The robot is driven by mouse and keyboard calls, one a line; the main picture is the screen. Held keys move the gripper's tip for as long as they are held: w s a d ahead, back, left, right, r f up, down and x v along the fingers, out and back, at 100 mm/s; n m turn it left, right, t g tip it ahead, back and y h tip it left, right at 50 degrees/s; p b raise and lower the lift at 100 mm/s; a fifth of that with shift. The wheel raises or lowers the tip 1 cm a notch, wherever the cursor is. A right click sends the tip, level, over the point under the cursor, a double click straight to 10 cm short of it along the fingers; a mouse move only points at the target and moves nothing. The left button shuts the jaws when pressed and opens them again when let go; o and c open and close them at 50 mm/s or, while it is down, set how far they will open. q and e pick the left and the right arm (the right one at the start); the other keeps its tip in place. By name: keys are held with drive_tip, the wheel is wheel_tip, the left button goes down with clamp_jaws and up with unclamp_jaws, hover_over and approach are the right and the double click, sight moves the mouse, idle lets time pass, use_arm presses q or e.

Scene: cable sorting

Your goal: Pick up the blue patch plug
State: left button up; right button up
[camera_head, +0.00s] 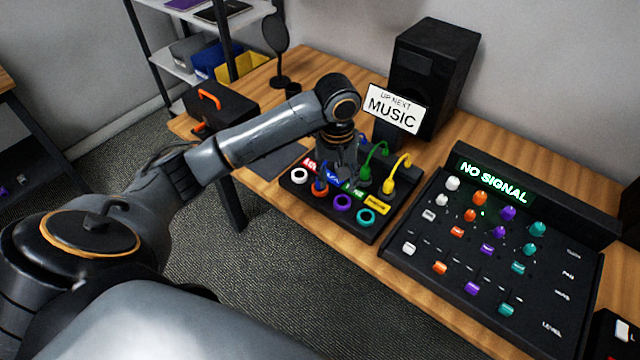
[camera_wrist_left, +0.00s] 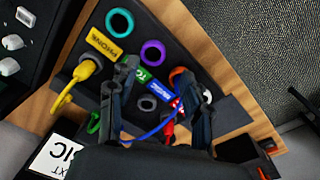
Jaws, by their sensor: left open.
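The blue patch plug (camera_head: 320,187) is at the near side of the black patch board (camera_head: 376,234), by the orange ring (camera_head: 319,191). In the left wrist view, the blue plug (camera_wrist_left: 187,83) is partly hidden by a finger, and its blue cable (camera_wrist_left: 155,133) curves between the fingers. I cannot tell whether it sits in the orange ring. My left gripper (camera_head: 343,170) points down over the board's back left part. In the left wrist view, the left gripper (camera_wrist_left: 160,78) has its fingers apart, the right one close to the blue plug. My right gripper is out of view.
Green (camera_head: 366,172) and yellow (camera_head: 392,178) plugs stand on the board. White (camera_head: 300,175), purple (camera_head: 342,201) and teal (camera_head: 366,216) rings line its near side. A mixer (camera_head: 430,245) is at right, a speaker (camera_head: 432,75) and music sign (camera_head: 393,109) behind, a toolbox (camera_head: 215,108) at left.

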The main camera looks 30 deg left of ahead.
use_arm(q)
drive_tip(key=w+a+r+n, duration=0.2)
drive_tip(key=a+r+n, duration=0.1)
drive_tip(key=a+r, duration=0.35)
drive_tip(key=shift+n+g, duration=0.3)
wheel_tip(320, 180, down, 13)
drive_tip(key=shift+w+f, duration=0.1)
drive_tip(key=shift+w, duration=0.05)
drive_tip(key=shift+d, duration=0.1)
clamp_jaws()
